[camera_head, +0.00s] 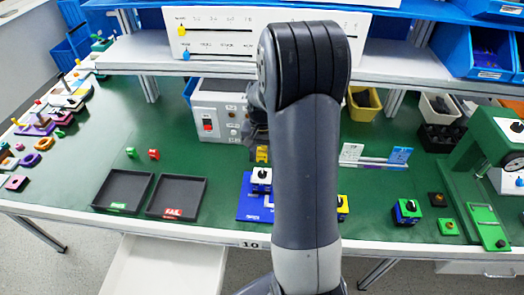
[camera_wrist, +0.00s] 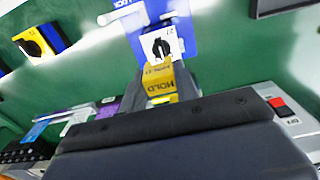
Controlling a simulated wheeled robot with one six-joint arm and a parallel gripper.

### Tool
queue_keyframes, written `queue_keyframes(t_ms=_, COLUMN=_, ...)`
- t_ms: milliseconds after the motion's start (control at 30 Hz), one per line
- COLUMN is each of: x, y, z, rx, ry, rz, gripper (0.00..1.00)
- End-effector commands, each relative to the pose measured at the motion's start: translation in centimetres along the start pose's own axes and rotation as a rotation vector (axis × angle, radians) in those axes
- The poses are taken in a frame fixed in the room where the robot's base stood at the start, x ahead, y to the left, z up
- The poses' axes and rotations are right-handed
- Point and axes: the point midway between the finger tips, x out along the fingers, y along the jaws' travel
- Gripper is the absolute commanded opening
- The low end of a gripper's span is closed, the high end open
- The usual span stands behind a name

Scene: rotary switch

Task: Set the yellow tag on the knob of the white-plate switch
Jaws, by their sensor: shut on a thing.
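The yellow tag (camera_wrist: 160,84), with HOLD printed on it, is held between the fingers of my gripper (camera_wrist: 158,72). In the head view the tag (camera_head: 262,154) shows just above the white-plate switch (camera_head: 261,178). The white-plate switch (camera_wrist: 162,42) has a black knob (camera_wrist: 161,46) and lies just beyond the tag's end in the wrist view. I cannot tell whether the tag touches the plate or knob. In the head view my arm hides most of my gripper.
A blue board (camera_head: 249,211) lies under the white-plate switch. A yellow-plate switch (camera_wrist: 33,43) and a green switch (camera_head: 407,211) stand to the right in the head view. A grey box with a red switch (camera_head: 215,112) stands behind. Two black trays (camera_head: 177,197) lie left.

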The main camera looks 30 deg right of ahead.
Motion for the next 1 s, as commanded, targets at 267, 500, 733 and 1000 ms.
queue_keyframes(t_ms=267, x=2.8, y=0.0, z=0.0, rx=0.000, ry=-0.001, rz=0.000, gripper=0.08)
queue_keyframes(t_ms=500, x=4.8, y=0.0, z=0.0, rx=0.000, ry=-0.001, rz=0.000, gripper=0.08)
queue_keyframes(t_ms=733, x=5.3, y=0.0, z=0.0, rx=0.000, ry=0.000, rz=0.000, gripper=0.08)
queue_keyframes(t_ms=1000, x=5.3, y=0.0, z=0.0, rx=0.000, ry=0.000, rz=0.000, gripper=0.08)
